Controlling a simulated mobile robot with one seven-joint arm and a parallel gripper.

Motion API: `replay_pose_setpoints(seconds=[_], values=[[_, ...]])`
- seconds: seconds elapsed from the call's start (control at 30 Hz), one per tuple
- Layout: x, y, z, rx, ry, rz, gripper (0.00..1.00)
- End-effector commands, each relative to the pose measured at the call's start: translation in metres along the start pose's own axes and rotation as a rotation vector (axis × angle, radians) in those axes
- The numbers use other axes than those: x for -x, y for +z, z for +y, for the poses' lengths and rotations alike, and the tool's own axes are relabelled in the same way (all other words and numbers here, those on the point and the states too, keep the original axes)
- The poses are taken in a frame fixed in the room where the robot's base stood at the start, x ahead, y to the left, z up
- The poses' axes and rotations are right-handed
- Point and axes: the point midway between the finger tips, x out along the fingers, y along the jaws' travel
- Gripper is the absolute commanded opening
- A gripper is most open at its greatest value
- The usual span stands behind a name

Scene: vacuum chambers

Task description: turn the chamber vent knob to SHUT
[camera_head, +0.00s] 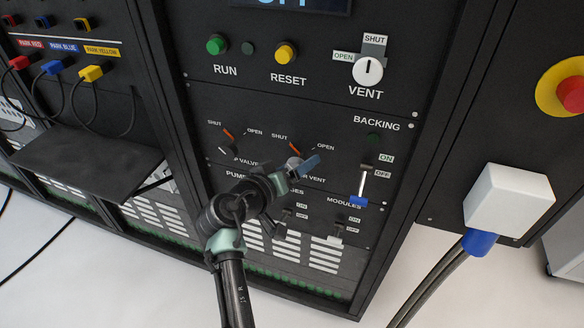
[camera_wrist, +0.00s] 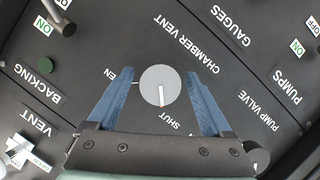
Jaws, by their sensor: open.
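The chamber vent knob (camera_wrist: 158,84) is a round grey disc on the black panel in the wrist view. Its white line with a red tip points down in the picture, toward the SHUT label (camera_wrist: 169,122). The OPEN label (camera_wrist: 112,76) is partly hidden by a finger. My gripper (camera_wrist: 159,72) is open, with one blue finger on each side of the knob and a visible gap to both. In the head view, my gripper (camera_head: 302,163) is at the panel and covers most of the knob.
A pump valve knob (camera_head: 228,151) is left of my gripper in the head view. The white VENT knob (camera_head: 367,70) is above right. A blue-tipped BACKING lever (camera_head: 360,190) is right, and small switches (camera_head: 337,230) are below.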

Motion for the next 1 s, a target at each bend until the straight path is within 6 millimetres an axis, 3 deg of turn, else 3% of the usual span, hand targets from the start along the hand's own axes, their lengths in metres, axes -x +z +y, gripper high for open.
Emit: replay_pose_setpoints(seconds=[0.23,0.5,0.7,1.0], values=[[0.025,-0.001,0.000,0.000,-0.002,0.003,0.84],[0.084,-0.001,-0.001,0.001,-0.003,0.003,0.84],[0.117,0.000,-0.001,0.002,-0.002,0.002,0.84],[0.130,0.000,0.000,0.001,0.000,-0.001,0.84]])
